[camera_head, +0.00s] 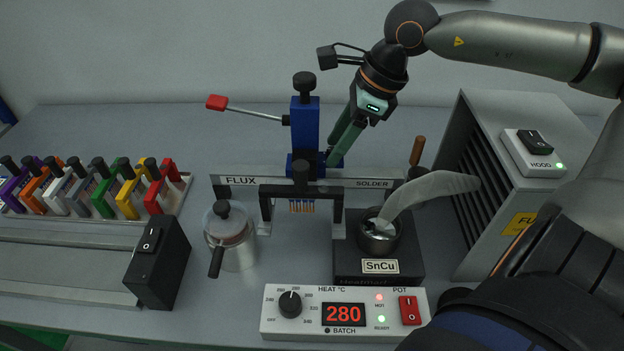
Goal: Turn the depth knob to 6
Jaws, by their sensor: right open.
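A blue column (304,128) stands behind the rail marked FLUX and SOLDER (300,182). It carries a black knob (304,82) on top, and another black knob (301,170) sits low on its front. I cannot read a depth label or scale on either, so which one is the depth knob is unclear. My right gripper (336,158) is open, with green fingers pointing down and left, just right of the column's lower part. It holds nothing that I can see. Whether a finger touches the column I cannot tell. My left gripper is not in view.
A red-tipped lever (217,102) sticks out left of the column. In front are a lidded metal pot (231,240), a solder pot (379,238) and a heat panel (345,339) reading 280. A vented hood box (525,205) stands right; a rack of coloured holders (90,214) is left.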

